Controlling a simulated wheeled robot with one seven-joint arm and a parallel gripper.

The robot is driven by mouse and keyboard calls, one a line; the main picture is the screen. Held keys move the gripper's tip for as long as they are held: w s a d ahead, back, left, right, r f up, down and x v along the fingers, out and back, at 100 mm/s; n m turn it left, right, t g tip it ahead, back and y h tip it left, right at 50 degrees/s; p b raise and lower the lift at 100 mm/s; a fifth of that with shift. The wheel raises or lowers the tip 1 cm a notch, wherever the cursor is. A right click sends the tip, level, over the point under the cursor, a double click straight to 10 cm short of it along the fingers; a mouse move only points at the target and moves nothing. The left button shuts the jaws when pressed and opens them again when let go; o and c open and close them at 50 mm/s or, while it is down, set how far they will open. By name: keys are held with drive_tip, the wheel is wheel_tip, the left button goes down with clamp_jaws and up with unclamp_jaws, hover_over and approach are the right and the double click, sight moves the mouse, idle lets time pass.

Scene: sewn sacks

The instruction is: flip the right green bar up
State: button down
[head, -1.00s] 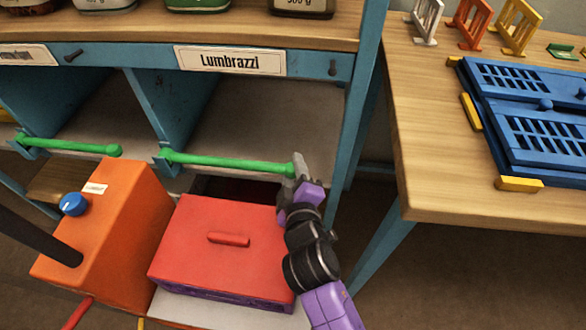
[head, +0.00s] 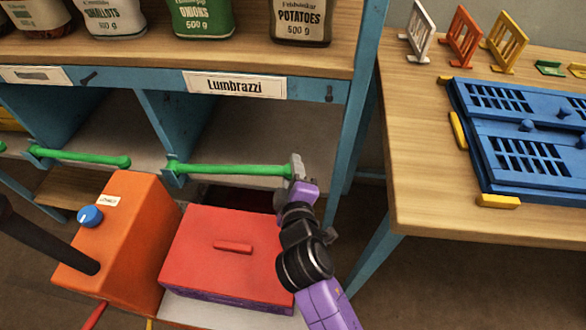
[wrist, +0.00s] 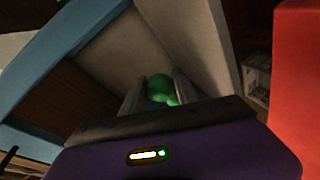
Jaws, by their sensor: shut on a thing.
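The right green bar (head: 228,170) lies roughly level across the front of the right blue compartment, below the "Lumbrazzi" label. Its left end meets the blue divider. My gripper (head: 296,168) is shut on the bar's right end. In the wrist view, the bar's rounded green end (wrist: 160,88) sits between the two grey fingers of my gripper (wrist: 158,92). The fingers hide part of that end. The left green bar (head: 80,158) lies level across the compartment to the left.
A red lidded box (head: 225,262) and an orange box (head: 125,240) with a blue knob stand just below the bars. A wooden table (head: 420,200) with blue slatted panels (head: 530,145) is to the right.

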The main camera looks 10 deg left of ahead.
drive_tip(key=a+r+n+h+p, duration=0.1)
drive_tip(key=a+r+n+p, duration=0.1)
drive_tip(key=r+p, duration=0.5)
drive_tip(key=a+r+n+h+p, duration=0.1)
drive_tip(key=a+r+n+p, duration=0.1)
drive_tip(key=a+r+p, duration=0.2)
drive_tip(key=shift+a+r+g+h+p, duration=0.2)
drive_tip(key=shift+r+g+h+p, duration=0.15)
drive_tip(key=shift+r+p, duration=1.5)
drive_tip(key=shift+r, duration=0.15)
drive_tip(key=c, duration=0.9)
unclamp_jaws()
drive_tip(key=shift+c, duration=0.2)
drive_tip(key=shift+b, duration=0.3)
